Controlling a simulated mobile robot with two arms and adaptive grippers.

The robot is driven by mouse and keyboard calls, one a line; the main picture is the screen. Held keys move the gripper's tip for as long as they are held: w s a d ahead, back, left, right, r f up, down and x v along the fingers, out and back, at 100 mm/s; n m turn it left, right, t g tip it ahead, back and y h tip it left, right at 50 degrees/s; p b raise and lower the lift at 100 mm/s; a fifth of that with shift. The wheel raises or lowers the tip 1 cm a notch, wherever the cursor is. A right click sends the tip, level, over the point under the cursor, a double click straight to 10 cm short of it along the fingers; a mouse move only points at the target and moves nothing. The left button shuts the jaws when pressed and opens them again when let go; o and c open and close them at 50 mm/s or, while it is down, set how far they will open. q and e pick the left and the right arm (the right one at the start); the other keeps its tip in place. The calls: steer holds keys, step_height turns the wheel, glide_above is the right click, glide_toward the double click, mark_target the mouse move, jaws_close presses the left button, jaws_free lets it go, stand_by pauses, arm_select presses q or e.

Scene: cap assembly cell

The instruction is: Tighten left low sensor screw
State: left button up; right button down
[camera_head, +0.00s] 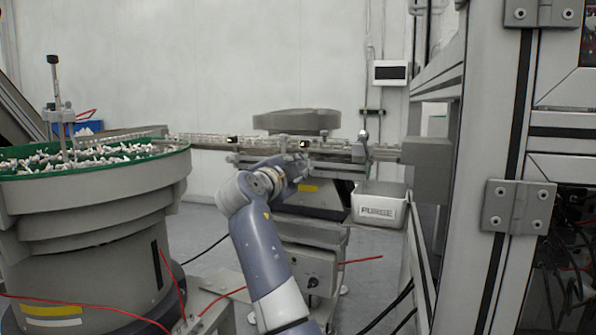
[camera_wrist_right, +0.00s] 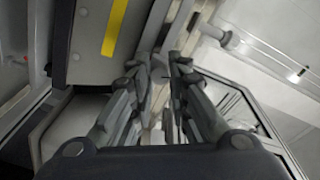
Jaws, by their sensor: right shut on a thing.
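My right gripper (camera_head: 293,163) is at the feed rail (camera_head: 205,138), just below and left of a small black sensor block (camera_head: 306,145). In the right wrist view the gripper (camera_wrist_right: 161,66) has its two fingers close together on something small at the rail bracket. I take this to be the sensor screw; it is too small and hidden by the fingertips to make out. A second black sensor block (camera_head: 232,140) sits farther left on the rail, apart from the gripper. My left gripper is not in view.
A green-rimmed bowl feeder (camera_head: 95,228) full of small white parts stands at left. A grey box marked PURGE (camera_head: 380,206) hangs right of my arm. A metal frame (camera_head: 500,180) fills the right side. Red and black cables cross low down.

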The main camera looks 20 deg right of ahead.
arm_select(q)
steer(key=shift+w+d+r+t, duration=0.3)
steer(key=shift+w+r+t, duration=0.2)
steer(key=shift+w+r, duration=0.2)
arm_select(e)
steer(key=shift+a+f+m, duration=0.1)
steer(key=shift+f+m, duration=0.1)
steer(key=shift+m, duration=1.3)
steer(key=c, duration=1.5)
jaws_free()
steer(key=shift+r, duration=0.1)
